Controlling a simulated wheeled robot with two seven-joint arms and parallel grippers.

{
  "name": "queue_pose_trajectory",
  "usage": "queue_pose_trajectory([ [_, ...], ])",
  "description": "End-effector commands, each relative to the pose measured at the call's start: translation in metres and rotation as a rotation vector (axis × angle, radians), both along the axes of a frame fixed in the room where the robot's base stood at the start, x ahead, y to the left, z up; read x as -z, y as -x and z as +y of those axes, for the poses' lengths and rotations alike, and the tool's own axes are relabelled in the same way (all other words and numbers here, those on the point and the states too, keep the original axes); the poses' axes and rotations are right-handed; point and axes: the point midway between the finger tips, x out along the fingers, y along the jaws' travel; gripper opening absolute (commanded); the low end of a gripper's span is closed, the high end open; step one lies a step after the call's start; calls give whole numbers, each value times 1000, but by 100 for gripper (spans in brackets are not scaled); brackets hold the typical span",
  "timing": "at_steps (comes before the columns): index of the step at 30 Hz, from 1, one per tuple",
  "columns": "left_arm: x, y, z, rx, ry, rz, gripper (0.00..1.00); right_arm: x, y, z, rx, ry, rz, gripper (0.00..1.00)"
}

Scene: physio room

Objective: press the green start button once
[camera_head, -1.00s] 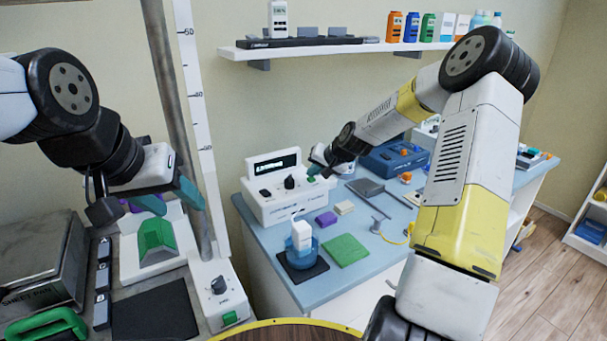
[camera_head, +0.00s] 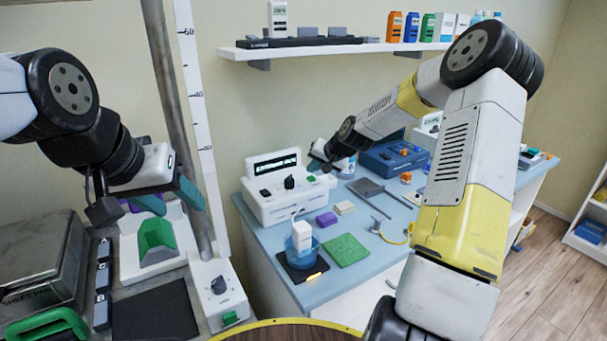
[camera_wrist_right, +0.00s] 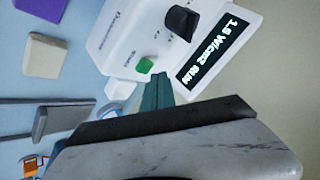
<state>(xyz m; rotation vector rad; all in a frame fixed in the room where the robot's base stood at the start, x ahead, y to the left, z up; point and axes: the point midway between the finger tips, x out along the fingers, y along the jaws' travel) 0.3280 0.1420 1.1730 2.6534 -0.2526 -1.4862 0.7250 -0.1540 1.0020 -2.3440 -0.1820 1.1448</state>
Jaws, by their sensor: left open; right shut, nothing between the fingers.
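The green start button (camera_head: 311,179) is on the sloped front of a white device (camera_head: 283,208) with a black knob (camera_head: 289,182) and a dark display. It also shows in the right wrist view (camera_wrist_right: 144,65), uncovered, where the display (camera_wrist_right: 220,47) appears to read 1.5 W/cm2 RUN. My right gripper (camera_wrist_right: 157,92) is shut and empty, its teal tips close to the button but apart from it. In the head view the right gripper (camera_head: 320,165) is just above the device's right end. My left gripper (camera_head: 170,198) is open and empty over the left bench.
A green pad (camera_head: 346,250) and purple block (camera_head: 326,218) lie nearby. Another white box (camera_head: 218,290) with a knob and green button is at lower left.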

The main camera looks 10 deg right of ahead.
Motion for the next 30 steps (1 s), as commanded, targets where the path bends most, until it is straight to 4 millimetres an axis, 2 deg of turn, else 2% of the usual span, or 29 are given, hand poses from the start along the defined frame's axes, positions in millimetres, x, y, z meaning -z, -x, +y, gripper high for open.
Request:
queue_pose_trajectory([
  [8,0,0,0,0,0,0,52,-2,0,0,0,0,0,0],
  [21,0,0,0,0,0,0,52,-43,0,0,0,1,-2,0],
  [30,0,0,0,0,0,0,52,-50,0,0,-1,0,1,0],
])
